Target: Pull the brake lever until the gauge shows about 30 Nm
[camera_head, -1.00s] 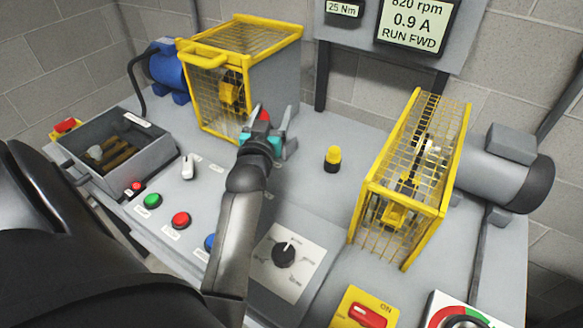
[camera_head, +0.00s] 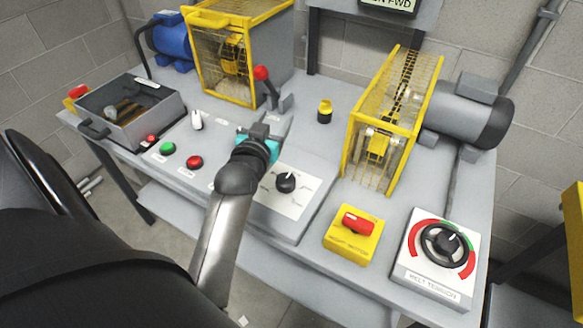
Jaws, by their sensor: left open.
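The brake lever (camera_head: 269,86) is a dark lever with a red ball knob, standing tilted on the bench in front of the yellow caged box. My left gripper (camera_head: 260,132), with teal fingers, is open and empty. It is apart from the lever, nearer the front of the bench, above the area behind the black dial. The gauge with the Nm reading is out of the picture now. Only the bottom of a display (camera_head: 389,5) with run text shows at the top edge. My right gripper is not in view.
A yellow mesh guard (camera_head: 392,120) with a grey motor (camera_head: 470,108) stands at right. A black rotary dial (camera_head: 286,182), a yellow switch box (camera_head: 353,235), a belt tension wheel (camera_head: 447,245), push buttons and a small yellow-topped beacon (camera_head: 325,111) are on the bench. An open grey box (camera_head: 165,115) is at left.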

